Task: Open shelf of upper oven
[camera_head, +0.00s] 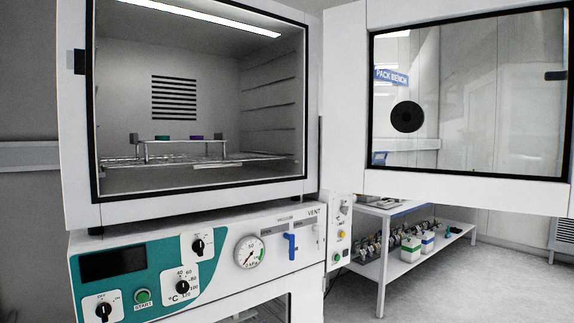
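The upper oven (315,150) stands open in the head view. Its windowed door (345,100) is swung out to the right. Inside the lit chamber, a wire shelf (262,157) sits low, and its front edge appears to lie within the chamber. A small metal rack (185,142) stands on the shelf, with a green item (162,138) and a purple item (197,137) on it. Neither of my grippers is in view.
Below the chamber is a teal control panel (150,285) with knobs, a round gauge (250,252) and a blue lever (290,246). A white bench (395,275) with several bottles and boxes stands behind the door. Open floor (440,295) shows at lower right.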

